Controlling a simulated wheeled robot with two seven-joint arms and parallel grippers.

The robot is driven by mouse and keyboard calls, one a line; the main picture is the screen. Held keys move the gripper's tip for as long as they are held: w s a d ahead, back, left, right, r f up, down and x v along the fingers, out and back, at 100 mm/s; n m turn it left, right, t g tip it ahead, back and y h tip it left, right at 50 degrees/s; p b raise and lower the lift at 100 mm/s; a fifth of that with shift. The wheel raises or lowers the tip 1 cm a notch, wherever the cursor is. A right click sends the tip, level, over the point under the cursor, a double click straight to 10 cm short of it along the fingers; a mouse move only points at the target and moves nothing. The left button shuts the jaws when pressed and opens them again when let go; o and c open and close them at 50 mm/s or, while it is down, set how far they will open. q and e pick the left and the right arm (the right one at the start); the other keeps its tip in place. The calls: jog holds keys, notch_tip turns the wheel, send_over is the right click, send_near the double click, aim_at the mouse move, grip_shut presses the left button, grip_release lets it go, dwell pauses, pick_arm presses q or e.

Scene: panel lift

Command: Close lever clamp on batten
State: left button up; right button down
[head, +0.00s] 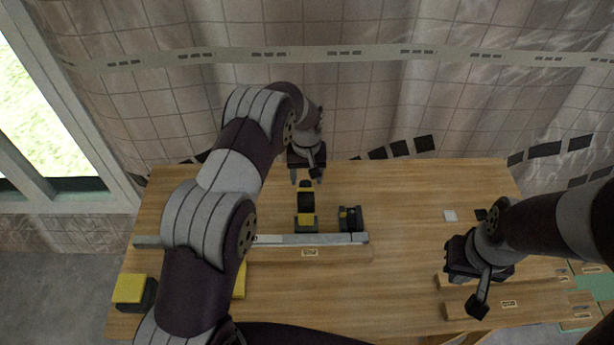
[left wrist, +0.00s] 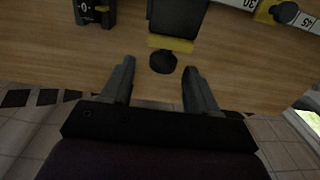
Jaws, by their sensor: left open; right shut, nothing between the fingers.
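The batten (head: 290,240) is a long pale strip lying across the table, partly hidden behind my left arm. A black and yellow lever clamp (head: 305,218) stands at its far edge. In the left wrist view, the clamp's black part with a yellow band (left wrist: 172,43) and a dark round knob lie ahead of the fingers. I cannot tell the lever's exact angle. My left gripper (head: 307,178) is open and empty just beyond the clamp; its fingers (left wrist: 158,75) appear either side of the knob, apart from it. My right gripper (head: 478,306) is shut and empty over the right side.
A small black block (head: 351,218) stands right of the clamp. A yellow-topped block (head: 130,289) sits at front left. Wooden strips (head: 500,304) lie under my right gripper. The table's back right is mostly clear.

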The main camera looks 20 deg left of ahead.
pick_arm(q)
jog(key=shift+f, duration=0.5)
jog(key=shift+s+a+f, duration=0.2)
jog(key=shift+s+f, duration=0.05)
jog(key=shift+f, duration=0.2)
pick_arm(e)
jog(key=shift+s+a+r, duration=0.15)
jog(key=shift+s+r, duration=0.15)
jog(key=shift+r, duration=0.2)
pick_arm(q)
jog(key=shift+w+d, duration=0.1)
jog(key=c, duration=0.3)
grip_shut()
pick_arm(e)
jog(key=shift+f, duration=0.15)
